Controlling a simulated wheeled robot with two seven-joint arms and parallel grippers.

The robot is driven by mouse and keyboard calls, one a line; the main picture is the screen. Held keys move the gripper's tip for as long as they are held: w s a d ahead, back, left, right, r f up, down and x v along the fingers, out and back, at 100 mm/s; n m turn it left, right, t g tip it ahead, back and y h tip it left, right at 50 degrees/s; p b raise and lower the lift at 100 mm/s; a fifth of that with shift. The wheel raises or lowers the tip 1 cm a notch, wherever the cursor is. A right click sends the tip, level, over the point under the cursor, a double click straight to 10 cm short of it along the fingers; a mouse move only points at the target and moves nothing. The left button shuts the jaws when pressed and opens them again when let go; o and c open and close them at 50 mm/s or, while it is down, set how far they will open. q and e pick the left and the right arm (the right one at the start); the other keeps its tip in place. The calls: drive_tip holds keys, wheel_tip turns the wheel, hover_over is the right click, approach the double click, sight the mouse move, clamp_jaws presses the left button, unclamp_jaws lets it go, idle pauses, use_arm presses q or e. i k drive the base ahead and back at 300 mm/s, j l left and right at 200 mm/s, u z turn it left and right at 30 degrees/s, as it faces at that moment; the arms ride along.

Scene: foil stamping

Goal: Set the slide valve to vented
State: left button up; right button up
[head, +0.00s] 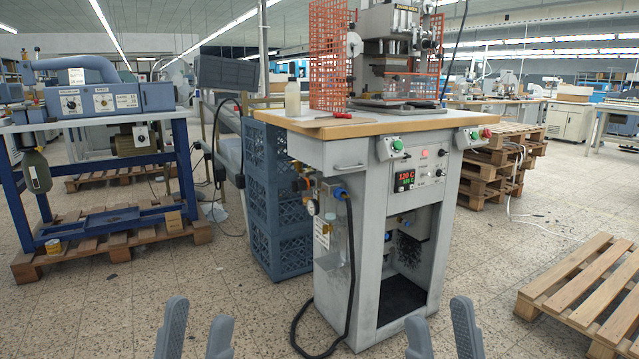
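The foil stamping press cabinet (350,270) stands in the middle of the head view, a short way ahead. On its left side is a cluster of air fittings: a round gauge (312,207), a blue-topped unit (336,190), and small orange and brass parts (309,183). The slide valve appears to belong to this cluster, but it is too small to tell which part it is or its position. My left gripper (196,326) is open and empty at the bottom left of centre. My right gripper (442,326) is open and empty at the bottom right. Both are apart from the cabinet.
A black hose (350,270) hangs from the fittings to the floor. Blue stacked crates (268,165) stand close behind them on the left. A wooden pallet (585,290) lies at the right. The tiled floor (130,310) at the front left is clear.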

sight(337, 193)
drive_tip(key=i+u, duration=0.1)
drive_tip(key=i, duration=0.5)
drive_tip(key=i+l+u, duration=0.1)
drive_tip(key=i, duration=0.45)
drive_tip(key=i+l+u, duration=0.15)
drive_tip(key=i, duration=0.45)
drive_tip(key=l, duration=0.1)
